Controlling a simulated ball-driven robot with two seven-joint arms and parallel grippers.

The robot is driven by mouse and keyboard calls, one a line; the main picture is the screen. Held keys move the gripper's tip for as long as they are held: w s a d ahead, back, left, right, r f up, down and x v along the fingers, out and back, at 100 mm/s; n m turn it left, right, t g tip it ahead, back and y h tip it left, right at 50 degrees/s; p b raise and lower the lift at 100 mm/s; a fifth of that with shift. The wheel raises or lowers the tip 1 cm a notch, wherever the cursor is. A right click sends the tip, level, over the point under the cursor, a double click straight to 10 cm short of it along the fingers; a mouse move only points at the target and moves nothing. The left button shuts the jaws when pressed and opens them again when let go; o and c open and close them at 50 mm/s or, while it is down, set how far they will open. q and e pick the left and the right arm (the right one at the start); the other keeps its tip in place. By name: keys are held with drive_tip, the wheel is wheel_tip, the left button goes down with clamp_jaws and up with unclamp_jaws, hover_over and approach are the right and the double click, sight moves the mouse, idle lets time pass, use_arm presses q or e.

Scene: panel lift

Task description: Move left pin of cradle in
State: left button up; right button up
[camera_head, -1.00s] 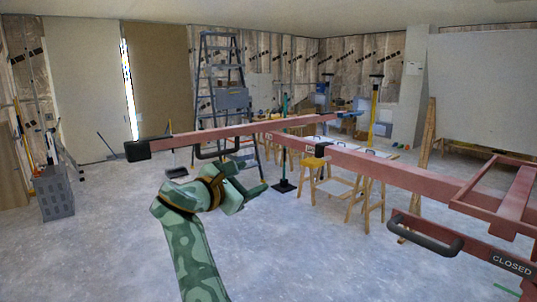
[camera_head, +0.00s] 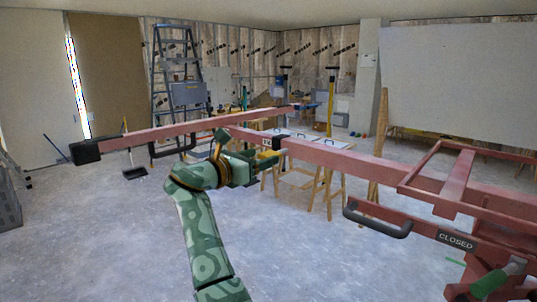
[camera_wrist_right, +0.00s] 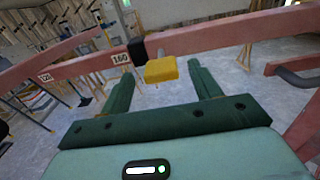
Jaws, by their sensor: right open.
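The cradle is a dusky red beam frame, with a long crossbar (camera_head: 335,157) running across the head view. A yellow pin knob (camera_head: 277,142) with a black collar sits on the crossbar near its middle. The knob also shows in the right wrist view (camera_wrist_right: 161,70), beside the black collar (camera_wrist_right: 137,52) and a "160" label. My right gripper (camera_head: 262,155) is open and empty. In the wrist view, its green fingers (camera_wrist_right: 160,80) point toward the knob, which appears between the fingertips; I cannot tell whether they touch it. My left gripper is not in view.
A dark looped handle (camera_head: 378,219) and a "CLOSED" label (camera_head: 456,241) are on the cradle at right. A black end cap (camera_head: 86,152) ends the far-left bar. Sawhorses (camera_head: 325,185) and a ladder (camera_head: 178,70) stand behind.

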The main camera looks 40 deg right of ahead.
sight(263, 156)
drive_tip(key=d, duration=0.4)
drive_tip(key=shift+w, duration=0.15)
clamp_jaws()
drive_tip(key=d+p, duration=0.1)
drive_tip(key=d, duration=0.1)
drive_tip(key=d+p, duration=0.1)
drive_tip(key=shift+w+d+r+p, duration=0.1)
drive_tip(key=shift+w+r+p, duration=0.05)
drive_tip(key=shift+r+p, duration=0.15)
drive_tip(key=shift+d+f, duration=0.15)
drive_tip(key=shift+f, duration=0.1)
unclamp_jaws()
